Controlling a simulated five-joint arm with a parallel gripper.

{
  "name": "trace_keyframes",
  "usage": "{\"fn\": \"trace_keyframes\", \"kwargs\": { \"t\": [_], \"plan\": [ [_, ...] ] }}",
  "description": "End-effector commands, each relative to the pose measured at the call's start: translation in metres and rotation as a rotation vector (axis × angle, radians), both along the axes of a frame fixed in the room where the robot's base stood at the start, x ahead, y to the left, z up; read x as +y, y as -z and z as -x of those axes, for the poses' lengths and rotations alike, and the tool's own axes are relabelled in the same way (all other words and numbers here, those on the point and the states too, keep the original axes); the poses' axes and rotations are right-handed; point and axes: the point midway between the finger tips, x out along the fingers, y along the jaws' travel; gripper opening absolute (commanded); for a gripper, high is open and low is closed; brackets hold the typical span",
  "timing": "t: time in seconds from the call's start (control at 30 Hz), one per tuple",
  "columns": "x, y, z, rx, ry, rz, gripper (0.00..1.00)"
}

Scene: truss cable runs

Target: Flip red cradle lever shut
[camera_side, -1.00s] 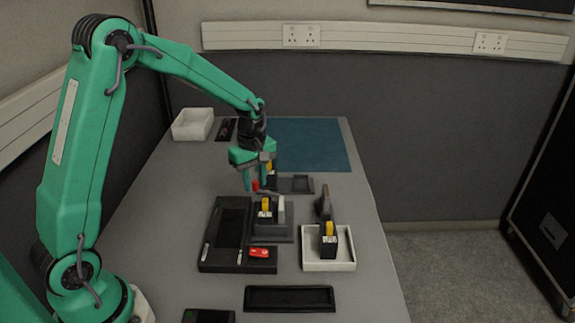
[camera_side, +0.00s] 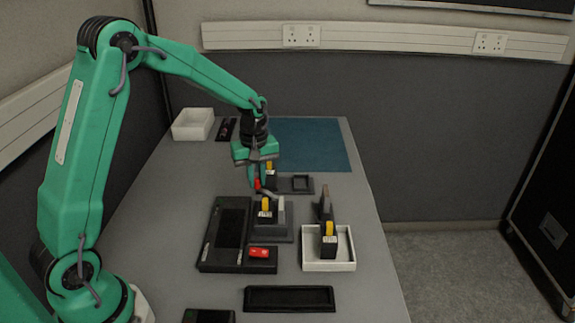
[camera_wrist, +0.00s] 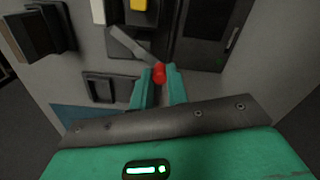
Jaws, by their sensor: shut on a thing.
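The red cradle lever is a grey bar with a red knob at its end. In the wrist view, the red knob (camera_wrist: 159,72) sits between the two fingertips of my gripper (camera_wrist: 160,76). The grey bar (camera_wrist: 130,45) runs from the knob up and left towards the cradle with a yellow-topped block (camera_wrist: 140,5). In the side view, my gripper (camera_side: 261,187) is low behind that cradle (camera_side: 272,232), closed at the red knob (camera_side: 257,184). The fingers partly hide the knob there.
A white tray (camera_side: 345,265) holding a black and yellow block stands right of the cradle. A black panel (camera_side: 212,262) with a red piece (camera_side: 259,252) lies to the left. An empty black tray (camera_side: 290,306) is in front. A white bin (camera_side: 178,132) stands at the back left.

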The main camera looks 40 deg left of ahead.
Motion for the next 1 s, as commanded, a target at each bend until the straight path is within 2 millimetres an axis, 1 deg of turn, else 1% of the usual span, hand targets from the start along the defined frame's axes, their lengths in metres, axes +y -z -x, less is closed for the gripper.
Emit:
{"fn": "trace_keyframes", "kwargs": {
  "t": [0.7,1.0],
  "plan": [
    [-0.004,-0.001,-0.022,-0.003,0.673,-0.001,0.00],
    [-0.008,-0.002,-0.027,-0.003,0.883,-0.002,0.00]
  ]
}}
